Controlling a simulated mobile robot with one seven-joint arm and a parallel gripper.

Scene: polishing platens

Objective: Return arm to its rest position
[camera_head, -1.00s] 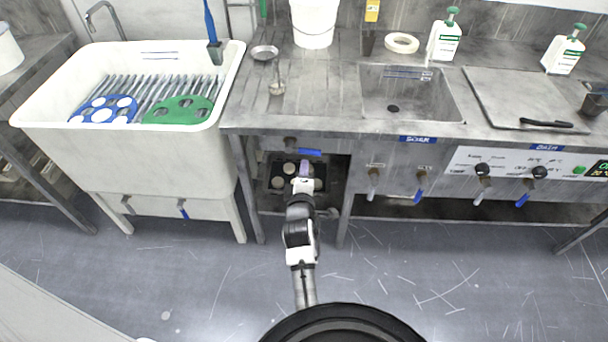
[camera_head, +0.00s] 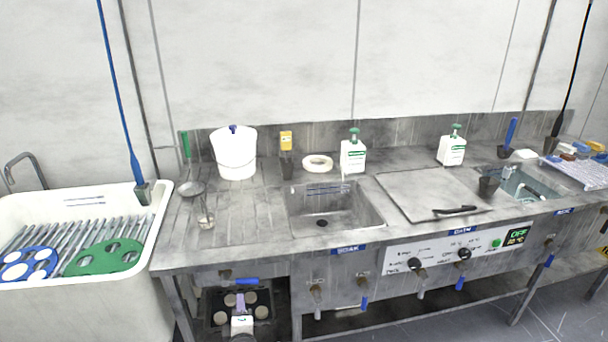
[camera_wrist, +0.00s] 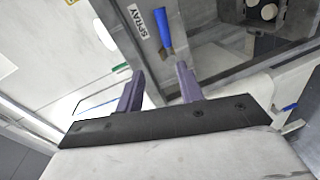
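My gripper (camera_wrist: 160,72) shows two purple-grey fingers standing apart in the wrist view, with nothing between them. In the head view my gripper (camera_head: 240,303) is at the bottom edge, in front of the open space under the left end of the counter. Its fingers are small there. Most of my arm is out of the picture.
The steel counter (camera_head: 232,258) runs across the scene, with a blue-handled valve (camera_head: 233,282) on its front, also near my fingers in the wrist view (camera_wrist: 165,35). A dark tray with pale discs (camera_head: 215,317) is under it. A white tub (camera_head: 110,308) stands left.

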